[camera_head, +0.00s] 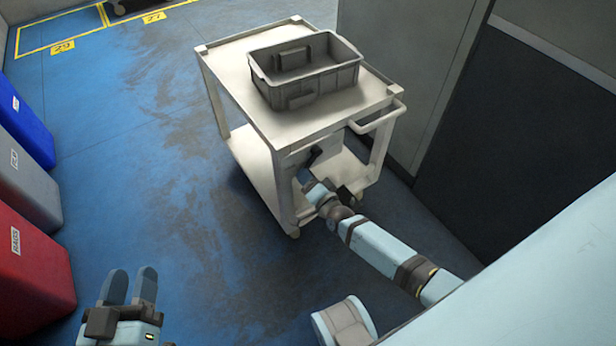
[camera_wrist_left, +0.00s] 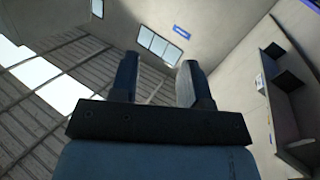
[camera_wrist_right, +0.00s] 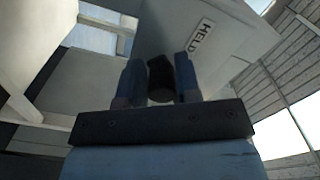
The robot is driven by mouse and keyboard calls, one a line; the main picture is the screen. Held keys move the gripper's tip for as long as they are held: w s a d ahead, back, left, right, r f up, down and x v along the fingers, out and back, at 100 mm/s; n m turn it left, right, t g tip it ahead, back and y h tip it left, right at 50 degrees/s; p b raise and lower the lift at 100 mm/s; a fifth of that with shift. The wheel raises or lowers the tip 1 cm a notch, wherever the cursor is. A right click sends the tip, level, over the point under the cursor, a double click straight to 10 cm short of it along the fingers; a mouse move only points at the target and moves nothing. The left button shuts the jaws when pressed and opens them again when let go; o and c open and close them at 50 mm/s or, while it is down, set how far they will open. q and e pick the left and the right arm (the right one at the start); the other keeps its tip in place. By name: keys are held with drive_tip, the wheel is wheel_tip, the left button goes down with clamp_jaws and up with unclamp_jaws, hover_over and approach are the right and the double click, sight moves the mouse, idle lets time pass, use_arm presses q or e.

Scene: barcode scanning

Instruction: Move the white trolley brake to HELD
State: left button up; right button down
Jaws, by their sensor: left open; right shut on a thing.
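The white trolley (camera_head: 262,120) stands on the blue floor with its handle (camera_head: 382,118) toward the right. The dark brake lever (camera_head: 314,155) is on a panel under its top. In the right wrist view the black lever end (camera_wrist_right: 161,78) sits between the fingers of my right gripper (camera_wrist_right: 160,82), which is shut on it. A HELD label (camera_wrist_right: 201,37) shows on the white panel just beyond the lever. Any other label is hidden. In the head view my right gripper (camera_head: 305,177) reaches under the trolley top. My left gripper (camera_head: 130,287) is open and empty, low at left.
A grey crate (camera_head: 306,72) rests on the trolley top. Red (camera_head: 33,262), grey (camera_head: 25,172) and blue (camera_head: 24,125) bins line the left side. A grey wall or cabinet (camera_head: 400,70) stands close on the trolley's right. The floor between bins and trolley is clear.

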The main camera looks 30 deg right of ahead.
drive_tip(key=shift+a+r, duration=0.1)
drive_tip(key=shift+a, duration=0.45)
drive_tip(key=c, duration=0.9)
unclamp_jaws()
use_arm(q)
drive_tip(key=shift+a+r, duration=0.1)
drive_tip(key=shift+a, duration=0.1)
use_arm(e)
drive_tip(key=shift+r, duration=0.1)
use_arm(q)
drive_tip(key=shift+r, duration=0.15)
use_arm(e)
drive_tip(key=shift+s+d, duration=0.1)
drive_tip(key=shift+d, duration=0.1)
use_arm(q)
wheel_tip(320, 180, down, 6)
drive_tip(key=s+a+g+y+p, duration=0.1)
drive_tip(key=a+g+y+p, duration=0.1)
drive_tip(key=p, duration=0.1)
drive_tip(key=shift+s+g, duration=0.15)
drive_tip(key=shift+g, duration=0.25)
use_arm(e)
drive_tip(key=s, duration=0.9)
drive_tip(key=s+d, duration=0.1)
drive_tip(key=s, duration=0.3)
drive_tip(key=shift+s, duration=0.3)
use_arm(q)
drive_tip(key=shift+a+r, duration=0.1)
drive_tip(key=shift+r, duration=0.1)
